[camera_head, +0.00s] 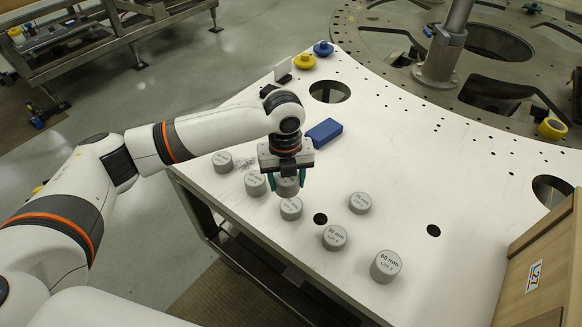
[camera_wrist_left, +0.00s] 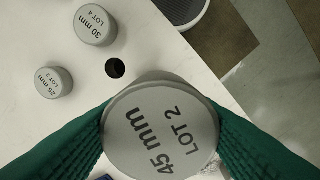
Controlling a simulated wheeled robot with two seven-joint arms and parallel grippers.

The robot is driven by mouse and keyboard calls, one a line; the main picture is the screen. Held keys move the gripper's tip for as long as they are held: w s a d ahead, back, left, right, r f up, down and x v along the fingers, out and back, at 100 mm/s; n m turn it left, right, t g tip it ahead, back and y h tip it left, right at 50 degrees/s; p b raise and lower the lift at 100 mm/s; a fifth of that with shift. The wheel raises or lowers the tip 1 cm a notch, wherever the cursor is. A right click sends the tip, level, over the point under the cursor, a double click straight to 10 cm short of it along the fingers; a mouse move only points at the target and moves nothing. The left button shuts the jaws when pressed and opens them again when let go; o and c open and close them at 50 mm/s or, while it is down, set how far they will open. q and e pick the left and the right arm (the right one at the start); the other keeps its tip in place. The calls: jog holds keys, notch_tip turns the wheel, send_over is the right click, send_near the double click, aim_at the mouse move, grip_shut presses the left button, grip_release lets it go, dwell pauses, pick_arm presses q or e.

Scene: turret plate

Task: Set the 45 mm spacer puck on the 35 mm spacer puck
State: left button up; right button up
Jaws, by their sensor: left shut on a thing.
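My left gripper (camera_head: 288,182) has its green fingers shut on the 45 mm spacer puck (camera_wrist_left: 160,132), a grey cylinder marked "45 mm LOT 2". The head view shows this puck (camera_head: 287,187) upright between the fingers. Another grey puck (camera_head: 291,209) shows just below and in front of it in the head view. Its label is not legible, so I cannot tell if it is the 35 mm one, nor whether the two touch. In the wrist view the held puck hides most of what lies beneath. My right gripper is not in view.
Pucks marked 30 mm (camera_wrist_left: 95,25), 25 mm (camera_wrist_left: 53,82) and 60 mm (camera_head: 386,266) stand on the white plate (camera_head: 440,190). Two more pucks (camera_head: 222,161) (camera_head: 255,184) stand to the left. A blue block (camera_head: 324,132) lies behind, and a wooden box (camera_head: 545,262) is at right.

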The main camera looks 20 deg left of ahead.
aim_at(291, 186)
pick_arm(q)
jog(key=m, duration=0.2)
jog(key=m+p, duration=0.1)
jog(key=m, duration=0.1)
jog(key=shift+w+d+r, duration=0.1)
jog(key=shift+w+d, duration=0.05)
jog(key=shift+w, duration=0.25)
jog(key=m, duration=0.3)
jog(key=shift+w+d+f+m+p, duration=0.15)
jog(key=shift+w+f+m+p, duration=0.1)
jog(key=shift+m+p, duration=0.05)
jog(key=shift+f, duration=0.1)
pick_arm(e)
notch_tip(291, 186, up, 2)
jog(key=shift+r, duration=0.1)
pick_arm(q)
jog(key=shift+f, duration=0.1)
